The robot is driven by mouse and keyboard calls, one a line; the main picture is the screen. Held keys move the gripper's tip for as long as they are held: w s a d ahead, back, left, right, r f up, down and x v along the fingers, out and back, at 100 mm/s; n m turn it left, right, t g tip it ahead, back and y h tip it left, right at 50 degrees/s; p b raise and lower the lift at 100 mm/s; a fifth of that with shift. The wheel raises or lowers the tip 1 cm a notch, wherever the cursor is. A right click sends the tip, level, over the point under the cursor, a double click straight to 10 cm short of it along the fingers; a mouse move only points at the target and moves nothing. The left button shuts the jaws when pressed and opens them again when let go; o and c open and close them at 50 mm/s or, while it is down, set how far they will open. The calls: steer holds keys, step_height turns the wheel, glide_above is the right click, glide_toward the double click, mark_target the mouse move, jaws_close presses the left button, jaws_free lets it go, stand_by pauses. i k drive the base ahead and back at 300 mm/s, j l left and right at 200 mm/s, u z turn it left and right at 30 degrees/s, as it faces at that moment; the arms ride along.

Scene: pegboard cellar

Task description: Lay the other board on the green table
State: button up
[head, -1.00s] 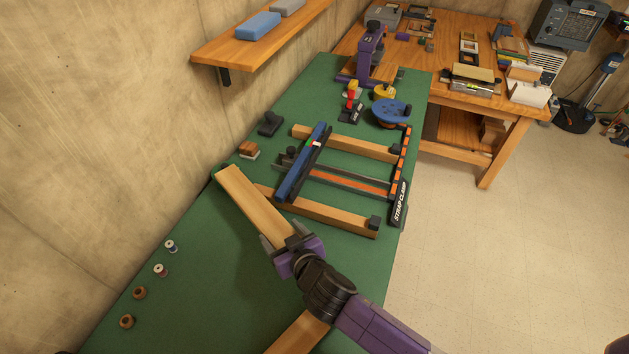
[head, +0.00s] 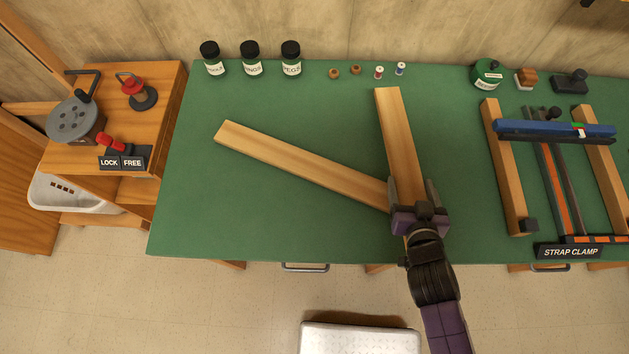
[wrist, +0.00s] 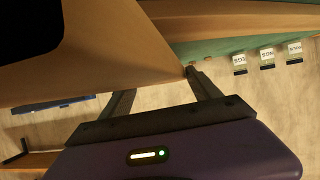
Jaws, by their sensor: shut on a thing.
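My gripper (head: 418,203) is shut on one end of a light wooden board (head: 396,130) over the green table (head: 280,220). The held board points away from me toward the wall; how high it is above the table is hard to tell. A second wooden board (head: 300,163) lies slantwise on the table to the left. Its right end meets my gripper and the held board in the picture, and I cannot tell whether they touch. In the wrist view the held board (wrist: 95,45) fills the upper left, between the fingers of my gripper (wrist: 160,90).
A strap clamp frame (head: 505,165) with wooden bars stands on the right. Several jars (head: 250,60), small spools (head: 379,72) and a green can (head: 488,75) line the back edge. A side bench (head: 120,145) with a reel stands left. The table's front left is clear.

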mark_target(262, 187)
steer(key=l+u, duration=0.4)
steer(key=l, duration=0.35)
steer(key=l+u, duration=0.45)
steer(key=l, duration=0.3)
steer(key=i+l+u, duration=0.25)
steer(key=l, duration=0.2)
steer(key=l+u, duration=0.3)
steer(key=l, duration=0.2)
steer(key=i+l+u, duration=0.25)
steer(key=l, duration=0.25)
steer(key=l+u, duration=0.25)
steer(key=l, duration=0.25)
steer(key=k, duration=0.05)
